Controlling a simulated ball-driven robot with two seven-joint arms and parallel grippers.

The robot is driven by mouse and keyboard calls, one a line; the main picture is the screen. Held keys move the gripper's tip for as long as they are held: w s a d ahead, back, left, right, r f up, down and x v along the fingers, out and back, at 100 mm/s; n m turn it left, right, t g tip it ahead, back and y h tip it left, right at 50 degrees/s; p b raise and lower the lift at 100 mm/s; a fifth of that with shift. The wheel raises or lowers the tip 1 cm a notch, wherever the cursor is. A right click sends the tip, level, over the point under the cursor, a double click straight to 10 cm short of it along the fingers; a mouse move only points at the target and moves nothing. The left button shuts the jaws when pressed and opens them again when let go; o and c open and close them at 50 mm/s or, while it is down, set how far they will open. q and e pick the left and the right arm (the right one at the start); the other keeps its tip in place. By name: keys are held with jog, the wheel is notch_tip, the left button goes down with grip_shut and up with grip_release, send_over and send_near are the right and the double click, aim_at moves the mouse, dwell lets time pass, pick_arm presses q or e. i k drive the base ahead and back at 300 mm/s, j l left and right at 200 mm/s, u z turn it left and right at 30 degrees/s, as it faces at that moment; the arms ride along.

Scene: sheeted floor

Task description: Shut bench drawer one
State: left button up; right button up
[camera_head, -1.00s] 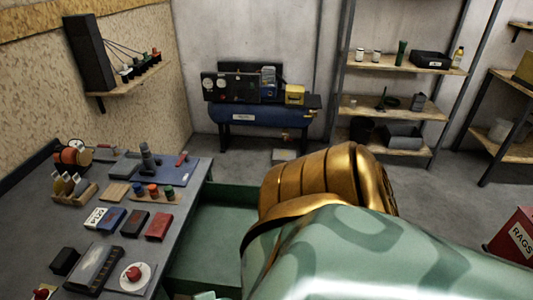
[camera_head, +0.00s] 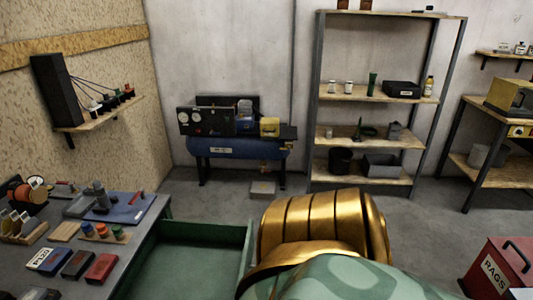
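A green bench drawer (camera_head: 190,268) stands pulled out from the right side of the grey workbench (camera_head: 128,250). The visible part of its inside looks empty, and its near part is cut off by the bottom edge. Which number the drawer has cannot be read. My gold and green arm fills the bottom middle, just right of the drawer, and hides part of its right side. Whether it touches the drawer cannot be told. Neither gripper shows.
Blocks, a blue tray (camera_head: 128,210) and coloured pots lie on the bench. A blue compressor (camera_head: 236,146) stands at the back wall, with shelves (camera_head: 375,140) to its right. A red rags bin (camera_head: 497,268) stands at the lower right.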

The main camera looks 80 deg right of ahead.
aim_at(181, 259)
jog(key=z, duration=2.2)
jog(key=l, duration=0.1)
